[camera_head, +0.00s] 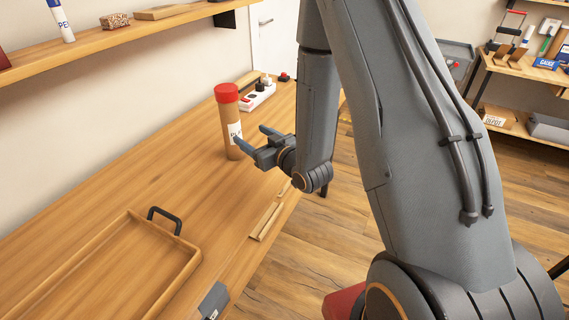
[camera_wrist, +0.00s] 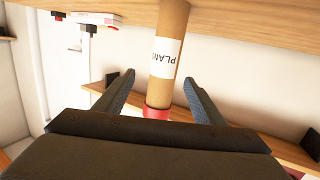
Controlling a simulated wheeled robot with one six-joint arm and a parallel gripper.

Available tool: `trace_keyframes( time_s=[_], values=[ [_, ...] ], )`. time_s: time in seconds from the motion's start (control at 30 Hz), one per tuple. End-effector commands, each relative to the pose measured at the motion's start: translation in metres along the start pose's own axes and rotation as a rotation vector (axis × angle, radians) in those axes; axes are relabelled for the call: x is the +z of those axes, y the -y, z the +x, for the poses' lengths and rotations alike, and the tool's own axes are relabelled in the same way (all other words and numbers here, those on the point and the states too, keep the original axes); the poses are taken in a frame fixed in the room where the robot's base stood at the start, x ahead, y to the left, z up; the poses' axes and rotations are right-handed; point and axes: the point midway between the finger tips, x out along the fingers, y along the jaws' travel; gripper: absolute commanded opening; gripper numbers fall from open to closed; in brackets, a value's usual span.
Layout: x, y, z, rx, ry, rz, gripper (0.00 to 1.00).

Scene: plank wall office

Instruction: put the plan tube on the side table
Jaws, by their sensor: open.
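The plan tube (camera_head: 229,125) is a brown cardboard cylinder with a red cap and a white label. It stands upright on the long wooden desk (camera_head: 185,150) near the wall. My gripper (camera_head: 249,134) is level, pointing at the tube, with its fingers apart. In the wrist view the tube (camera_wrist: 167,55) appears upside down, between and beyond the open fingers (camera_wrist: 159,76). I cannot tell whether either finger touches it. A wooden table with a lower shelf (camera_head: 520,125) stands at the back right; it may be the side table.
A power strip (camera_head: 258,95) lies on the desk behind the tube. A wooden tray (camera_head: 190,262) with a black handle is at the front left, and wooden strips (camera_head: 268,218) lie along the desk edge. A wall shelf (camera_head: 130,30) is above.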

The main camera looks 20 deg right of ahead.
Motion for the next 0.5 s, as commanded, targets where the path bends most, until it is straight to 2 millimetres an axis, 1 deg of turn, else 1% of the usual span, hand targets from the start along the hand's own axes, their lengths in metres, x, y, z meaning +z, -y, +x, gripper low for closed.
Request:
trace_keyframes(
  time_s=[0.03, 0.13, 0.27, 0.37, 0.47, 0.5],
  values=[
    [-0.003, -0.004, 0.000, 0.015, 0.050, -0.009, 0.63],
    [0.001, -0.012, -0.005, 0.051, 0.183, -0.017, 0.63],
    [0.008, -0.021, -0.022, 0.101, 0.357, -0.013, 0.63],
    [0.011, -0.026, -0.042, 0.138, 0.489, 0.002, 0.63],
    [0.014, -0.028, -0.066, 0.173, 0.618, 0.025, 0.63],
    [0.015, -0.028, -0.078, 0.187, 0.670, 0.038, 0.63]
  ],
)
